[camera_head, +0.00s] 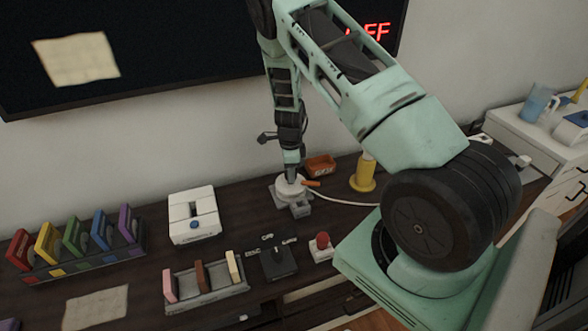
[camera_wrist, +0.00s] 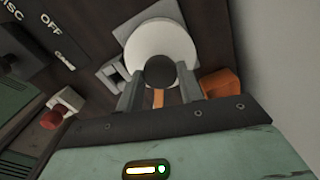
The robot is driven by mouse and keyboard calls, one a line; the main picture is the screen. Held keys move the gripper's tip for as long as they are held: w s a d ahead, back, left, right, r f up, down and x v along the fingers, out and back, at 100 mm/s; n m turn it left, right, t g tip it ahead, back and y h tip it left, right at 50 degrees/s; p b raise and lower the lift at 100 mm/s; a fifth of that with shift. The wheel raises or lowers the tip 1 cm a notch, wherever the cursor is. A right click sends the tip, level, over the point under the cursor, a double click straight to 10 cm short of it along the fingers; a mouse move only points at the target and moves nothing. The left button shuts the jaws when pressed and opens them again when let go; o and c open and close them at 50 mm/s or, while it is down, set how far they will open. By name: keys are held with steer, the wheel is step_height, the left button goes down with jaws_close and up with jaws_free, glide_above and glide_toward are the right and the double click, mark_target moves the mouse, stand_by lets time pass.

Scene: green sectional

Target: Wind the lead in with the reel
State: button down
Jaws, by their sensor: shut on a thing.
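The reel (camera_head: 290,188) is a white round drum on a grey base on the dark table, near the wall. It shows in the wrist view as a white disc (camera_wrist: 160,38) with a dark round knob (camera_wrist: 160,71) and an orange strip beneath. My gripper (camera_head: 291,175) points down onto the reel's top. In the wrist view my gripper (camera_wrist: 159,80) is shut on the dark knob, one finger on each side. The white lead (camera_head: 345,203) runs from the reel to the right across the table, then passes behind my arm.
An orange bin (camera_head: 320,165) and a yellow spool-shaped post (camera_head: 364,174) stand close right of the reel. A switch box (camera_head: 278,262) and a red button (camera_head: 322,241) sit in front. A white box (camera_head: 191,215) stands left.

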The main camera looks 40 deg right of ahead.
steer(key=m+p, duration=0.1)
steer(key=m, duration=0.3)
steer(key=shift+r+m, duration=0.1)
steer(key=shift+m, duration=0.2)
steer(key=m+p, duration=0.1)
steer(key=m, duration=0.4)
steer(key=shift+w, duration=0.1)
steer(key=shift+m+p, duration=0.3)
steer(key=shift+p, duration=0.05)
